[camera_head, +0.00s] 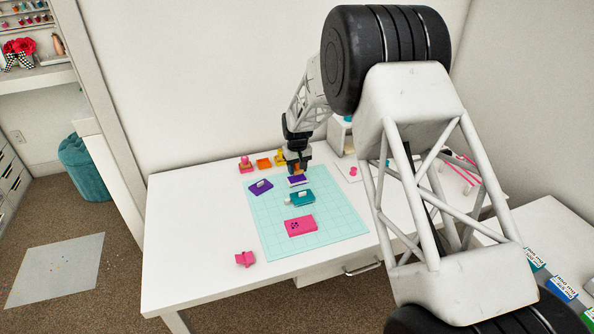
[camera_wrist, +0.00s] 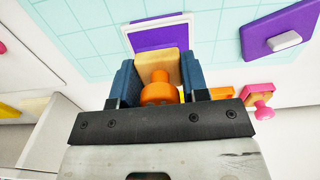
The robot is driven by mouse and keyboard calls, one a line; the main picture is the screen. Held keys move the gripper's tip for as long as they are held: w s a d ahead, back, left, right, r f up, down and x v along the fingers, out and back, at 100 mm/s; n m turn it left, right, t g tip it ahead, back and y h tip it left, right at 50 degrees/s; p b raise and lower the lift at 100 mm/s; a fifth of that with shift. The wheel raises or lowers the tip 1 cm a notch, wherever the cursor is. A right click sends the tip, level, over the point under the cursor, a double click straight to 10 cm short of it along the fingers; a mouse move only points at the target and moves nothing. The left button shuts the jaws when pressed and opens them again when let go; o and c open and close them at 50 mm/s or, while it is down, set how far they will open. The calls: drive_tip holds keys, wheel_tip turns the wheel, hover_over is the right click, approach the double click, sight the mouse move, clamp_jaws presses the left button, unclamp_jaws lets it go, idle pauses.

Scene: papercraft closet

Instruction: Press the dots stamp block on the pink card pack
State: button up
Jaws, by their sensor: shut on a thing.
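My gripper (camera_head: 297,166) is shut on a stamp block, a wooden block with an orange knob (camera_wrist: 158,90), seen between the fingers (camera_wrist: 161,66) in the wrist view. Its stamping face is hidden, so I cannot tell its pattern. It is held above or at a purple pad with a pale rim (camera_head: 298,180) near the mat's back edge; contact cannot be told. The pad also shows in the wrist view (camera_wrist: 160,36). The pink card pack (camera_head: 304,228) lies flat nearer the front of the mat, with small dark dots on its top. My gripper is well behind it.
The teal mat (camera_head: 330,237) also bears a purple piece with a pale knob (camera_head: 261,187) and a teal piece (camera_head: 302,198). A pink stamp (camera_head: 245,163), an orange tray (camera_head: 264,163) and a yellow item (camera_head: 280,157) stand behind. A pink item (camera_head: 245,259) lies at front left.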

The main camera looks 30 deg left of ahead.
drive_tip(key=shift+r, duration=1.5)
drive_tip(key=shift+s, duration=0.1)
hover_over(307, 223)
drive_tip(key=shift+r+m, duration=0.2)
drive_tip(key=shift+m, duration=0.1)
idle(0.5)
drive_tip(key=shift+f, duration=2.3)
drive_tip(key=shift+f, duration=0.7)
drive_tip(key=shift+f, duration=0.2)
idle(1.4)
